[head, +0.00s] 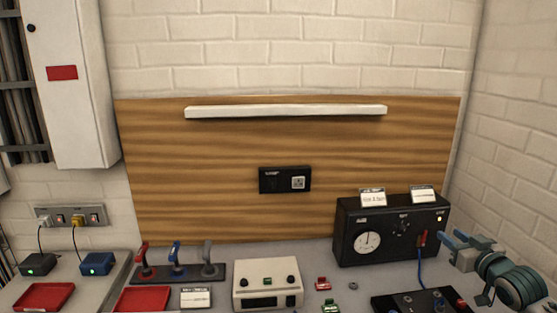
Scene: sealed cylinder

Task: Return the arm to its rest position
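My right gripper (448,244) is at the lower right, in front of the right end of the black box (347,243) with a dial. Its blue-grey fingers point left and look apart, with nothing seen between them. A red plug (422,238) with a blue cable sits on the box's front, just left of the fingertips, and a small gap shows between them. My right arm's wrist (508,280) reaches in from the right edge. My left gripper is not in view.
Small red and green parts lie between. A white shelf (285,111) is on the wooden board. The right wall is close.

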